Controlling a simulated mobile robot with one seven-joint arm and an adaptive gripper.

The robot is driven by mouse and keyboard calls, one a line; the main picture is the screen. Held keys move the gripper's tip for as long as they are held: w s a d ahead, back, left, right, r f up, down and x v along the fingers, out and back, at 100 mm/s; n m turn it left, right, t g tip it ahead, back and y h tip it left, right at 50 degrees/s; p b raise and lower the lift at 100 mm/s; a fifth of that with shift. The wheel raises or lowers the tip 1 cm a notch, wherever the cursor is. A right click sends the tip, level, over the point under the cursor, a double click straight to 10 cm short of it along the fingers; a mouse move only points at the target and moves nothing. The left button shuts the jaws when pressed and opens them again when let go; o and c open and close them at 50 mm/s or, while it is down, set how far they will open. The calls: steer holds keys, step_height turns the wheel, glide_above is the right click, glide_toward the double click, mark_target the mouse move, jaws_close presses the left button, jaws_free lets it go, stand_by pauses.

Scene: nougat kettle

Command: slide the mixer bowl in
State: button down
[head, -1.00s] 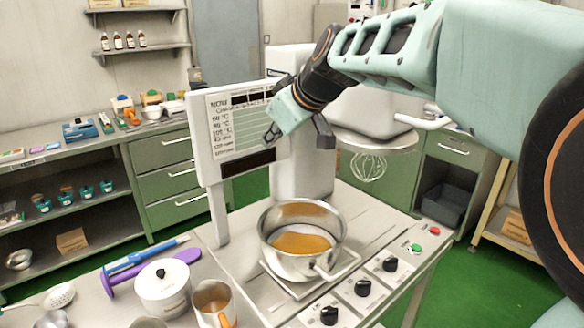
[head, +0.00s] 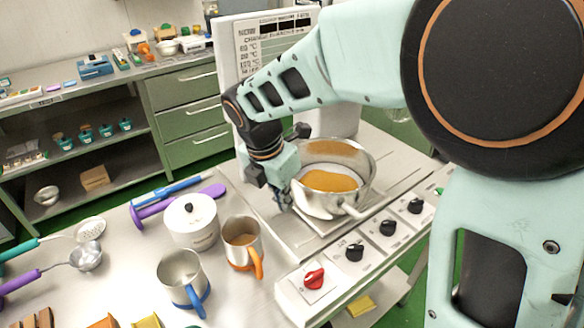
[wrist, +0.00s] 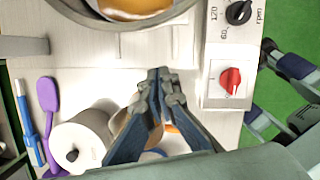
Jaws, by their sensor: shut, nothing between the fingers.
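The mixer bowl (head: 350,160) is a shiny metal bowl with amber contents. It sits on the slide plate of the machine top, and its rim also shows at the top of the wrist view (wrist: 170,14). My gripper (head: 285,196) is shut and empty, low at the left side of the bowl in the head view. In the wrist view my gripper's fingertips (wrist: 160,75) are together above the pale surface, apart from the bowl. The mixer head and whisk are hidden behind my arm in the head view.
A white lidded pot (head: 192,228), a mug with an orange handle (head: 243,240) and a mug with a blue handle (head: 182,272) stand left of the machine. A red knob (head: 314,278) and black knobs (head: 354,252) line its front edge. A display panel (head: 250,45) stands behind.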

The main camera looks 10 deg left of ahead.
steer(key=w+d+f, duration=0.2)
steer(key=w+f, duration=0.1)
steer(key=w, duration=0.1)
steer(key=shift+w+d+f+p, duration=0.25)
steer(key=shift+f+p, duration=0.05)
steer(key=shift+p, duration=0.05)
